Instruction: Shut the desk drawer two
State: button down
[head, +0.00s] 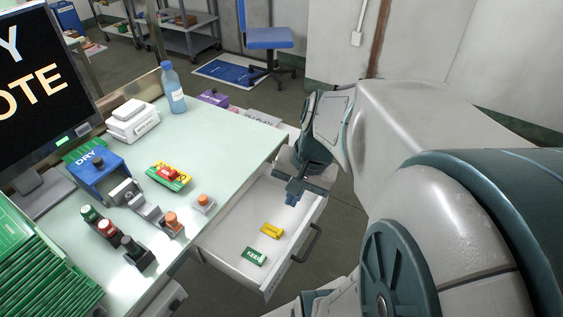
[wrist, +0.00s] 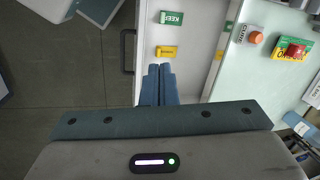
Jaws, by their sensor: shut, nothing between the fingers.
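The desk drawer (head: 229,255) stands pulled out from under the desk top, white inside with a dark bar handle (head: 307,243) on its front. It holds a green block (head: 254,256) and a yellow block (head: 271,230). In the wrist view the drawer (wrist: 192,55) shows with its handle (wrist: 127,52) to the left, and the green block (wrist: 171,18) and yellow block (wrist: 167,52) inside. My gripper (head: 291,200) is over the drawer's far end, fingers together and empty, pointing down. It also shows in the wrist view (wrist: 158,70). I cannot tell its height above the drawer floor.
The desk top (head: 225,150) carries a blue box (head: 97,173), a bottle (head: 173,88), a white stack (head: 132,120), push buttons (head: 203,202) and a monitor (head: 45,80). A blue chair (head: 268,39) stands behind. Bare floor (head: 335,240) lies in front of the drawer.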

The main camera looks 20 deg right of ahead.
jog(key=s+d+f+m+t+y+b, duration=0.3)
jog(key=d+f+m+t+b, duration=0.3)
jog(key=d+f+m+b, duration=1)
jog(key=m+p, duration=0.2)
jog(key=m, duration=0.3)
send_near(314, 220)
jog(key=x, duration=0.5)
jog(key=shift+f, duration=0.35)
jog(key=shift+w+a+b, duration=0.15)
jog(key=shift+w+b, duration=0.15)
